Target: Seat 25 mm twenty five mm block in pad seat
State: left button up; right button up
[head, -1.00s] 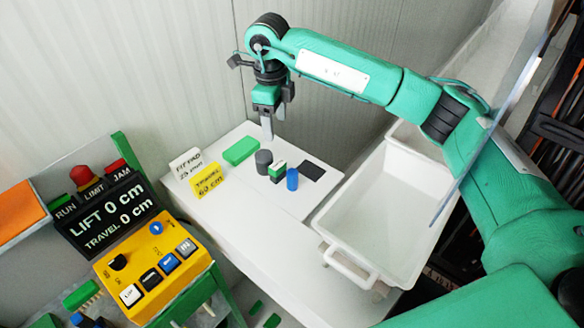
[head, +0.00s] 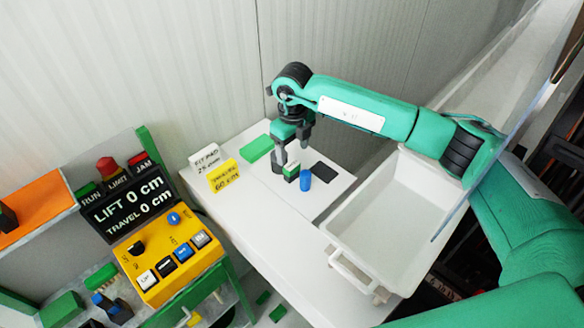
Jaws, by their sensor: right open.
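My right gripper (head: 286,160) points down over the white table, just above a small block with a green top, white band and dark lower part (head: 292,172). It is open, and one finger hides the grey cylinder beside the block. I cannot tell whether the fingers straddle or touch the block. A flat dark square (head: 323,171), perhaps the pad seat, lies bare to the right. A white card reading "FIT PAD 25 mm" (head: 205,158) stands at the table's left side. No size is readable on the block. My left gripper is not in view.
A blue cylinder (head: 305,181) stands close to the block's right. A flat green block (head: 258,148) lies behind left. A yellow card (head: 224,177) stands at left. A white bin (head: 392,207) adjoins the table's right. A yellow control box (head: 165,258) is at left. The table's front is clear.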

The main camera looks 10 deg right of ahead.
aim_at(292, 165)
notch_tip(292, 165, down, 4)
jog(key=p, duration=0.3)
jog(key=shift+s+a+p, duration=0.15)
jog(key=shift+p, duration=0.15)
jog(key=shift+f, duration=0.6)
jog(key=c, duration=1.2)
jog(key=shift+r, duration=0.1)
